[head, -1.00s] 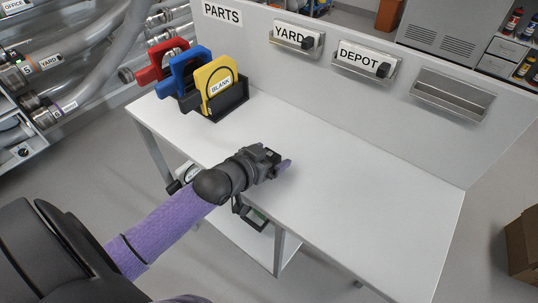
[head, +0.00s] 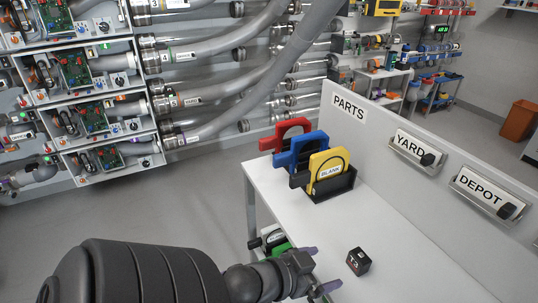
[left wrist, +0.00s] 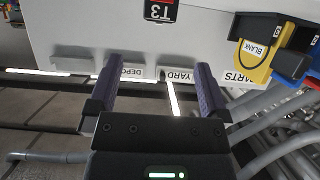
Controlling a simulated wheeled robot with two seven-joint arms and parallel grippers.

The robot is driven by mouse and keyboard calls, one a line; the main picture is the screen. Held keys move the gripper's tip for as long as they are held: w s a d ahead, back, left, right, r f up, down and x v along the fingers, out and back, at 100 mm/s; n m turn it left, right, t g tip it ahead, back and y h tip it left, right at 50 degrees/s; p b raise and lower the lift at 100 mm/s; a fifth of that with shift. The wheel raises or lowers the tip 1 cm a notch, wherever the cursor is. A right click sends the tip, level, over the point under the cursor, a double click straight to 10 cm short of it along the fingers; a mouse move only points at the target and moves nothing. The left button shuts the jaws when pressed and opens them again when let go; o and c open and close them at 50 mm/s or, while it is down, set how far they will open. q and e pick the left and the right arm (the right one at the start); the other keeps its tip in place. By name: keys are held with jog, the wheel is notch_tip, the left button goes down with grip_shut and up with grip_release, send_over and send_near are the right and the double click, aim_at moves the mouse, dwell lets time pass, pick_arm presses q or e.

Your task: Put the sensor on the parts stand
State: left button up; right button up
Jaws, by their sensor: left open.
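The sensor is a small black box (head: 358,261) marked T3 with a red patch. It sits on the white top of the parts stand (head: 300,205), whose back panel has a PARTS sign (head: 348,107). In the left wrist view the sensor (left wrist: 161,10) shows at the top edge, partly cut off, beyond the fingertips. My left gripper (head: 318,270) is open and empty, with purple fingers, to the left of the sensor and apart from it. Both fingers (left wrist: 155,75) are spread in the left wrist view. My right gripper is out of view.
Red (head: 290,130), blue (head: 308,150) and yellow BLANK (head: 328,172) plates stand in a black rack on the stand's far left end. YARD (head: 418,152) and DEPOT (head: 485,195) holders are on the back panel. Tubes and a wall of equipment (head: 90,80) fill the left.

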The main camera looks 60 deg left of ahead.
pick_arm(q)
jog(key=s+f+g+y, duration=0.1)
jog(key=s+f+g, duration=0.3)
jog(key=f, duration=0.7)
jog(key=s+f+g+y, duration=0.1)
jog(key=s+f+g, duration=0.1)
jog(key=s+f, duration=0.65)
jog(key=s+d+f+m+g, duration=0.1)
jog(key=s+d+f+g, duration=0.2)
jog(key=s+f, duration=0.3)
jog(key=s+d+f+g, duration=0.4)
jog(key=s+f, duration=0.3)
jog(key=s, duration=0.2)
jog(key=shift+s+d+f+m+h, duration=0.2)
jog(key=shift+d+f+m+h, duration=0.1)
jog(key=shift+m+h, duration=0.1)
jog(key=shift+a, duration=0.1)
